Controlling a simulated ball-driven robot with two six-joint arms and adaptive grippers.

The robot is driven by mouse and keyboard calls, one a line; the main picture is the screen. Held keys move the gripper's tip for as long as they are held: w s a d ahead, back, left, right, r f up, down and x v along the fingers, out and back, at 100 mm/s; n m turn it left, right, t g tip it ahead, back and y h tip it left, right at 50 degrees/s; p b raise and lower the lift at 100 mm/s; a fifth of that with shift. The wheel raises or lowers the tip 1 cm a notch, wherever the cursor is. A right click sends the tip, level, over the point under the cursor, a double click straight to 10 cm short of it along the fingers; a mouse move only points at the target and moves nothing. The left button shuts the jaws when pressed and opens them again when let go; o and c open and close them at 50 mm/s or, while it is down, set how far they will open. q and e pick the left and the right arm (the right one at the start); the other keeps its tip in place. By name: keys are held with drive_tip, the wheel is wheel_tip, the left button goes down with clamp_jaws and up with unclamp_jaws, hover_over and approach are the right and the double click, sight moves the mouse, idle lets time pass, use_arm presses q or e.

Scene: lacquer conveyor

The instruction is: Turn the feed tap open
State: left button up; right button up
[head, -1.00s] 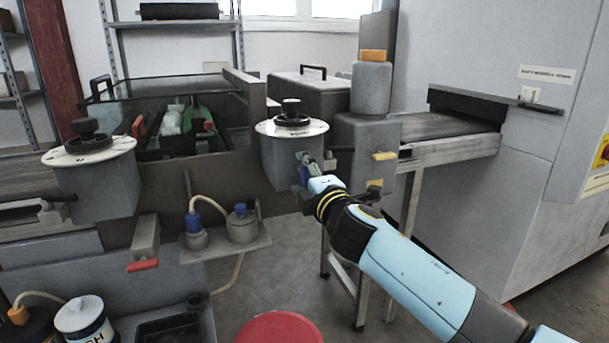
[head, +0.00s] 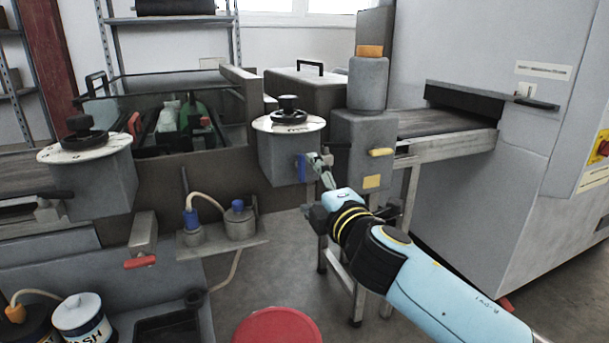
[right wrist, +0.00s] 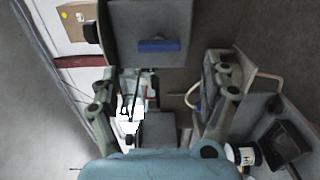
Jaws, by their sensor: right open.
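My right gripper (head: 320,168) is just right of the handle, open and empty. In the right wrist view, the blue handle (right wrist: 158,45) lies ahead of the spread fingers of my right gripper (right wrist: 158,78) and is not between them. My left gripper is not in view.
A yellow handle (head: 381,152) sits on the grey post to the right. Blue-capped pots (head: 240,222) stand on a low shelf. A red round lid (head: 278,328) is at the bottom. Open floor shows beneath the conveyor.

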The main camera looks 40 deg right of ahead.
drive_tip(key=v, duration=0.5)
drive_tip(key=shift+s, duration=0.2)
drive_tip(key=s+f+m+g+y, duration=0.1)
drive_tip(key=s+f+m+g, duration=0.4)
drive_tip(key=f, duration=1.2)
drive_tip(key=s+f+g, duration=0.3)
drive_tip(key=s+f, duration=0.4)
drive_tip(key=f, duration=1)
drive_tip(key=s+f+m+g, duration=0.3)
drive_tip(key=s+f, duration=0.3)
drive_tip(key=s, duration=0.4)
drive_tip(key=s+a+f+m+g+y, duration=0.1)
drive_tip(key=s+f+m+g, duration=0.2)
drive_tip(key=s+f, duration=0.3)
drive_tip(key=s+a+f+m+g+y, duration=0.1)
drive_tip(key=s+f+m, duration=0.3)
drive_tip(key=s, duration=1.2)
wheel_tip(320, 180, down, 2)
drive_tip(key=shift+f+g, duration=0.15)
drive_tip(key=shift+g, duration=0.75)
